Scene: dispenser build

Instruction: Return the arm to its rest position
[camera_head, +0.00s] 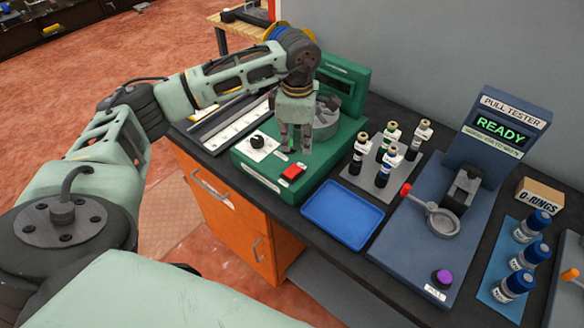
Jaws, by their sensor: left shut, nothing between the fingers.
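My left arm comes in from the left and reaches over the bench. My left gripper (295,150) points down above the green machine (252,172), between its black knob and its round grey part. The fingers are shut and hold nothing. Whether the fingertips touch the green machine I cannot tell. The green machine has a red button (292,172) on its front and a dark screen at its back, partly hidden by my arm. My right gripper does not show.
An empty blue tray (343,214) lies right of the green machine. Several dispenser bottles (383,175) stand on a grey plate. The pull tester (430,225) reads READY. Blue-capped bottles (523,257) and an O-rings box (538,196) are at the right. Floor left of the bench is clear.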

